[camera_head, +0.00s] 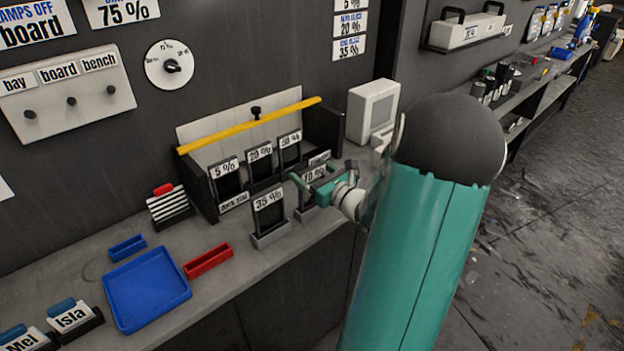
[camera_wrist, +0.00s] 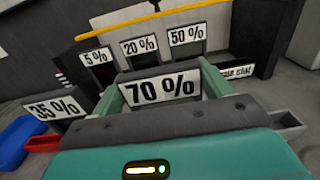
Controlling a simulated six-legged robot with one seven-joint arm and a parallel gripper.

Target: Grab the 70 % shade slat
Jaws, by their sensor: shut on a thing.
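The 70 % slat (camera_head: 309,181) is a dark slat with a white label, standing at the front right of the slat rack on the bench. In the wrist view the 70 % slat (camera_wrist: 162,88) fills the middle, between my fingers. My gripper (camera_head: 314,182) is shut on it; in the wrist view the jaws (camera_wrist: 162,92) flank the label on both sides. The 35 % slat (camera_head: 268,210) stands in its holder to the left. Behind are the 5 % (camera_head: 228,183), 20 % (camera_head: 261,168) and 50 % (camera_head: 290,153) slats.
A yellow bar (camera_head: 250,126) spans the rack above the back slats. A red tray (camera_head: 208,261) and a blue tray (camera_head: 146,289) lie to the left on the bench. A pale monitor-like box (camera_head: 372,108) stands close behind my arm.

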